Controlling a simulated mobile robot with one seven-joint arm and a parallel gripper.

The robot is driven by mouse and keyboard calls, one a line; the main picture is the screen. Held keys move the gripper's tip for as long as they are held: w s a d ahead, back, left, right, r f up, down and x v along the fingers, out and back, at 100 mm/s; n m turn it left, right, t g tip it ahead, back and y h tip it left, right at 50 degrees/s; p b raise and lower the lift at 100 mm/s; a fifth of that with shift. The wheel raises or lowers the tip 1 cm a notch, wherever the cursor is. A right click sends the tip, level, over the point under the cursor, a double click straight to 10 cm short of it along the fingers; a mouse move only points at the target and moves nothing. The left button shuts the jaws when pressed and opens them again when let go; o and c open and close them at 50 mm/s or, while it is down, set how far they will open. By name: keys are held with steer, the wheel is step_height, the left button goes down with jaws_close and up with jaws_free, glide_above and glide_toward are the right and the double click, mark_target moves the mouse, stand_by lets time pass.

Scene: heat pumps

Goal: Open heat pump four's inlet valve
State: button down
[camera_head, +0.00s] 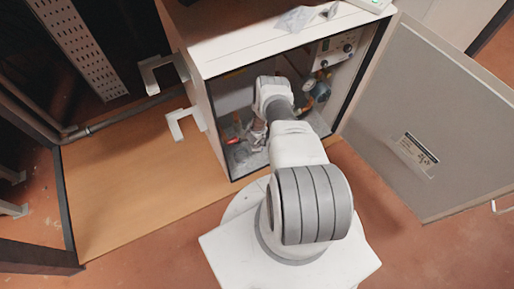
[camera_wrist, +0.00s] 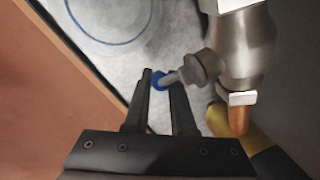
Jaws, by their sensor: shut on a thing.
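The heat pump (camera_head: 285,45) is a white cabinet with its front open, and my arm reaches inside it. In the wrist view, a valve has a metal body (camera_wrist: 238,50) and a short lever with a blue end (camera_wrist: 157,84). My gripper (camera_wrist: 161,80) has its two black fingers on either side of this lever near its blue end and is shut on it. In the head view my gripper is mostly hidden by my own arm. A red handle (camera_head: 233,141) shows low inside the cabinet at the left. No number is readable on the cabinet.
The grey cabinet door (camera_head: 420,110) stands wide open to the right. A round gauge (camera_head: 321,91) and a control panel (camera_head: 338,46) are inside at the right. A yellow part (camera_wrist: 255,138) and a copper-coloured fitting (camera_wrist: 238,122) lie close to the right of my fingers.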

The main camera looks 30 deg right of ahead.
steer(key=shift+d, duration=0.15)
stand_by(0.3)
steer(key=c, duration=1)
jaws_free()
